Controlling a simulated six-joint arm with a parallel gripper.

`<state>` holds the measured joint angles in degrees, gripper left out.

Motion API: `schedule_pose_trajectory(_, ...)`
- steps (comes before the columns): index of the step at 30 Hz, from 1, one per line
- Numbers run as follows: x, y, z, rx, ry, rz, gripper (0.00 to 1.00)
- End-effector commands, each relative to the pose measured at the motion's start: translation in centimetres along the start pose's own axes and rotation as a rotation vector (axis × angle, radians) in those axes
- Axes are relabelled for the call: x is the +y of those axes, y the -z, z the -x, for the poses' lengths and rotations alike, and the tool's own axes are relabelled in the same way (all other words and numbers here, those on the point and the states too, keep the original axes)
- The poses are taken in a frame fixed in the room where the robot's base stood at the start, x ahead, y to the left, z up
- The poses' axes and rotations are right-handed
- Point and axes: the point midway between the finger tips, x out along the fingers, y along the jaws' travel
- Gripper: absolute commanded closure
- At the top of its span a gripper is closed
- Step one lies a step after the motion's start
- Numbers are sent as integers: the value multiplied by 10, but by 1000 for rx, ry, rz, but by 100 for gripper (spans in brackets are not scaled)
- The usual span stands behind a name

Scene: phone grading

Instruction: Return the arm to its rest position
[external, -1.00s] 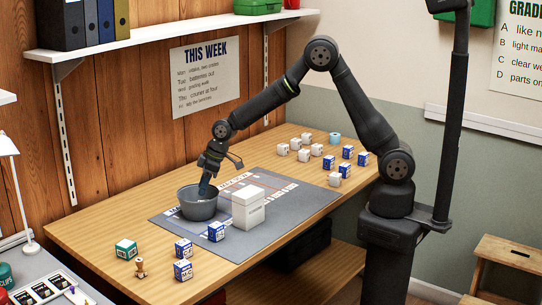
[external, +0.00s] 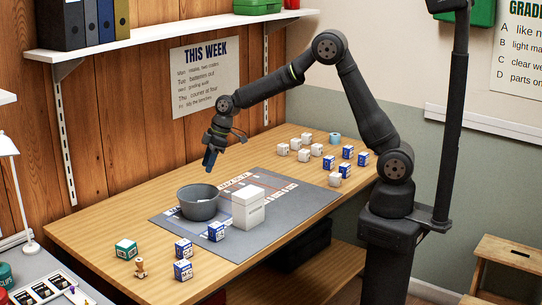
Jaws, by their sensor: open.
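My gripper (external: 209,166) hangs fingers down in the air above the grey bowl (external: 203,207), clear of its rim. The gripper is open, and I see nothing held in it. The bowl stands on the grey mat (external: 283,210) on the wooden table.
A white box (external: 248,208) stands on the mat beside the bowl. Blue-and-white cubes (external: 183,270) and a green one (external: 126,249) lie at the table's near left. Several cubes (external: 316,150) stand at the far right. A wall shelf (external: 170,36) hangs above the table.

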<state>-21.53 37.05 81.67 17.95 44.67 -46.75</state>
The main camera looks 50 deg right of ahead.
Motion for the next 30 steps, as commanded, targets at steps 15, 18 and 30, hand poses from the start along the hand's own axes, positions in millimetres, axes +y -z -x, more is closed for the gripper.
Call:
schedule_pose_trajectory(15, -32, 78, -57, 2, 126, 306, 59)
schedule_pose_trajectory(18, -40, 90, -67, 5, 147, 360, 59)
schedule_pose_trajectory(30, -54, 110, -83, 12, 187, 457, 59)
